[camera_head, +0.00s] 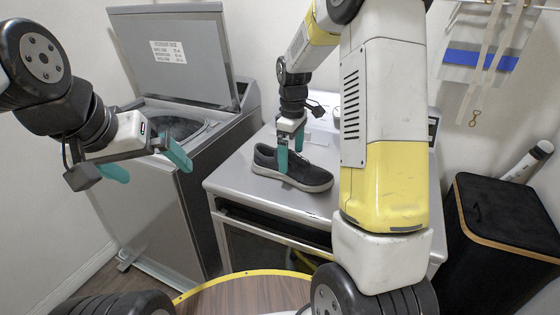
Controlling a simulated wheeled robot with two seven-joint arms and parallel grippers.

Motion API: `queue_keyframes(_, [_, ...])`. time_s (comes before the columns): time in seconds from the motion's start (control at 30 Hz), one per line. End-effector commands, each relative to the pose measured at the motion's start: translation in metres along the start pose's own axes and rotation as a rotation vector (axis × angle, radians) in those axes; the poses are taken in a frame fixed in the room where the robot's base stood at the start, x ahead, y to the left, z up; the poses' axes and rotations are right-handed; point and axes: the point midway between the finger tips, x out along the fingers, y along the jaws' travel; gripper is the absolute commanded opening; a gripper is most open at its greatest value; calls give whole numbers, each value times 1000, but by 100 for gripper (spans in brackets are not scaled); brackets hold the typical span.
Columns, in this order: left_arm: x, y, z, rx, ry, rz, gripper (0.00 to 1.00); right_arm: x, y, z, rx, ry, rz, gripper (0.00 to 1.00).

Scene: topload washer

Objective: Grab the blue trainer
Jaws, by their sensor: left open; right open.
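A dark trainer (308,176) with a grey sole lies on top of the silver front-load machine (235,185), its toe toward the right; its colour looks near black rather than clearly blue. My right gripper (290,158) is open, with teal fingers pointing down at the trainer's opening. One finger overlaps the near side of the shoe, and the other shows behind it; I cannot tell whether they touch it. My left gripper (150,165) is open and empty, in front of the topload washer (165,190).
The topload washer's lid (180,65) stands open at the back left. A black hamper (505,225) with a wooden rim stands at the right. Hangers with straps and a blue band (480,60) hang on the right wall. The machine top left of the trainer is clear.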

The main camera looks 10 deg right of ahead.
Motion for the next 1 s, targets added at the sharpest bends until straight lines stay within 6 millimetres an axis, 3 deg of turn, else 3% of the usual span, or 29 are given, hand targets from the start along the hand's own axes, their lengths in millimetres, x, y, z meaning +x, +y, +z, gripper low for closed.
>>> queue_keyframes(0.27, [0,0,0,0,0,0,100,39,-2,1,0,-1,-2,100])
queue_keyframes(0.57, [0,0,0,0,0,0,100,43,-2,1,1,1,0,98])
queue_keyframes(0.9, [0,0,0,0,0,0,100,43,-2,1,1,1,0,31])
queue_keyframes(1.0, [0,0,0,0,0,0,100,42,-1,1,1,1,1,30])
